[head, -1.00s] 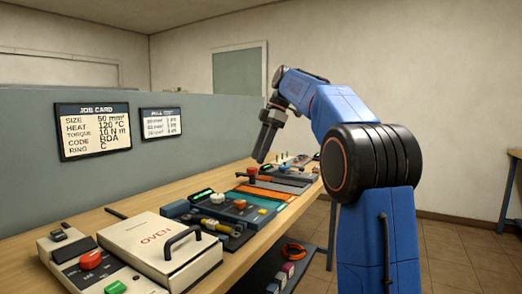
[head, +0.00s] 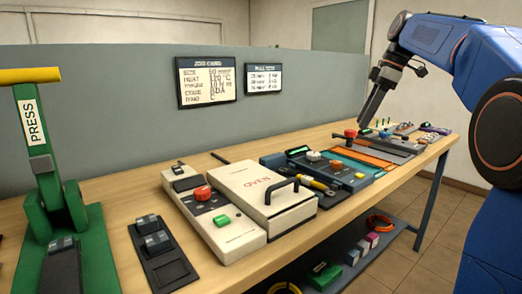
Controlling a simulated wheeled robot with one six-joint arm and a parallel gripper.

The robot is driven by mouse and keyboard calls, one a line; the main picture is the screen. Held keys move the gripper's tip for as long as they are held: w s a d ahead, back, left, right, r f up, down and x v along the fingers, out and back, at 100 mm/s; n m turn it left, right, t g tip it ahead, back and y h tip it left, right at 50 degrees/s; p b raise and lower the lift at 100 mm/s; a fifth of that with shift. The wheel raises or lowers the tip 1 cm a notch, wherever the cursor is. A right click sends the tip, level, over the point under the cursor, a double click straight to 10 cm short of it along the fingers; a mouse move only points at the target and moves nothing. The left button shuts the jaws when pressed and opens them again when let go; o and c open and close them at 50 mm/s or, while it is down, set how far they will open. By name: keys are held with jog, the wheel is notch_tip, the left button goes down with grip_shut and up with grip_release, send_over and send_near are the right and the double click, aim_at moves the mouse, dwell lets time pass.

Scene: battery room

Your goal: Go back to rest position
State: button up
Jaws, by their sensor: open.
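My gripper (head: 364,122) hangs at the end of the blue arm in the upper right of the head view. It points down and to the left, over the far part of the bench, near a red knob (head: 350,133). Its jaws are small and dark here, and I see nothing held between them. From this angle I cannot tell the exact height above the bench.
The wooden bench (head: 135,252) carries a green press (head: 48,190), a black tray (head: 160,262), a control box (head: 222,228), a white oven (head: 262,195) and several devices. A grey partition (head: 110,120) stands behind. Coils and small boxes lie on the lower shelf (head: 395,232). Floor (head: 425,275) shows at right.

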jog(key=s+a+f+m+t+h, duration=0.2)
jog(key=s+f+m, duration=0.5)
jog(key=s+f, duration=0.9)
jog(key=s+a+f+m+t+h, duration=0.1)
jog(key=s+f+m, duration=0.6)
jog(key=s+f, duration=0.9)
jog(key=s+a, duration=0.1)
jog(key=s, duration=0.2)
jog(key=shift+s+a+t+h, duration=0.15)
jog(key=shift+s+t+h, duration=0.1)
jog(key=shift+t+h, duration=0.15)
